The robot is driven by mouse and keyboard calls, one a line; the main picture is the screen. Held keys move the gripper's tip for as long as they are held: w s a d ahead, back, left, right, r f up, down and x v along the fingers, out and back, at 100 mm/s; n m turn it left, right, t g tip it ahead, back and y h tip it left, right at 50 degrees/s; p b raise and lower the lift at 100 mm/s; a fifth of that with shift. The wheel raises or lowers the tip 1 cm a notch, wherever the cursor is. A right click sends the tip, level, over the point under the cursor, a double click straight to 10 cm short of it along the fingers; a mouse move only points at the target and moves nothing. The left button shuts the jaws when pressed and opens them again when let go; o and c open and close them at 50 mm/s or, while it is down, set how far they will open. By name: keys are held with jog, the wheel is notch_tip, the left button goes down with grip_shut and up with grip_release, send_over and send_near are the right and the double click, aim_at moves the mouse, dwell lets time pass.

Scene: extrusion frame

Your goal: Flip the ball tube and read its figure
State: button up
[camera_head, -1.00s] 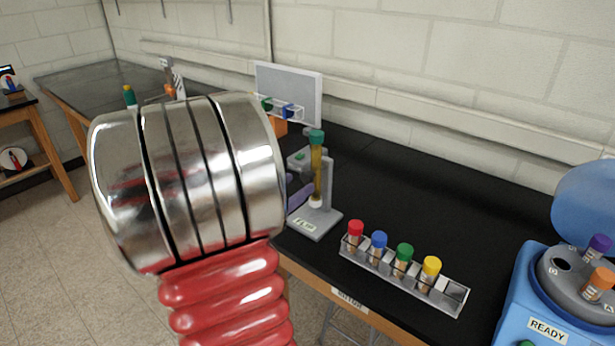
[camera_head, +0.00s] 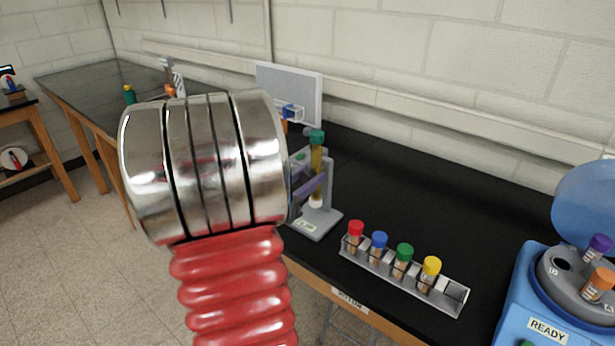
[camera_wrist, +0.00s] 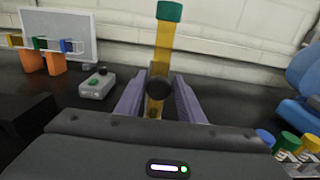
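The ball tube (camera_head: 317,160) is a clear tube of amber liquid with a green cap, upright on a grey stand (camera_head: 318,225). A pale ball or end piece shows low on it in the head view. In the wrist view the tube (camera_wrist: 163,50) rises between the fingers, with a dark round knob (camera_wrist: 159,88) in front of its lower part. My gripper (camera_wrist: 160,85) has two purple fingers, apart, one on each side of the tube with small gaps visible. In the head view a purple finger shows beside the tube. The stand's label is too small to read.
A rack of capped vials (camera_head: 378,267) stands at the bench's front edge, right of the stand. A blue centrifuge (camera_head: 535,285) marked READY is at far right. A grey box with a green button (camera_wrist: 98,88) and a white board (camera_wrist: 62,32) are left of the tube.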

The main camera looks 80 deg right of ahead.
grip_shut()
